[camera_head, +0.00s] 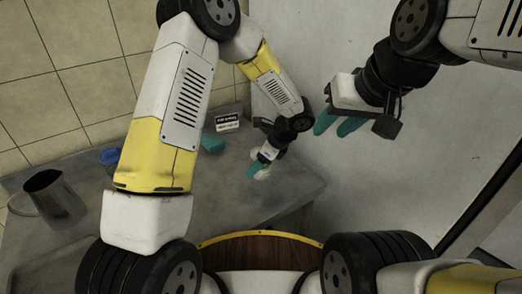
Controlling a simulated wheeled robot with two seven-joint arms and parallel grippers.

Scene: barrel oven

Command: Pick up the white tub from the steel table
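A small white thing, likely the white tub (263,174), sits on the steel table (225,200) near its right end. It is mostly hidden by my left gripper (257,166), whose teal fingertips are right at it. I cannot tell whether the fingers are closed on it or only beside it. My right gripper (338,125) hangs off to the right, away from the table, in front of the pale wall. Its two teal fingers are apart with nothing between them.
A dark metal pitcher (55,198) stands at the table's left. A blue item (110,156) and a teal item (212,143) lie towards the back. A small black-and-white sign (227,123) is by the tiled wall. The table's front middle is clear.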

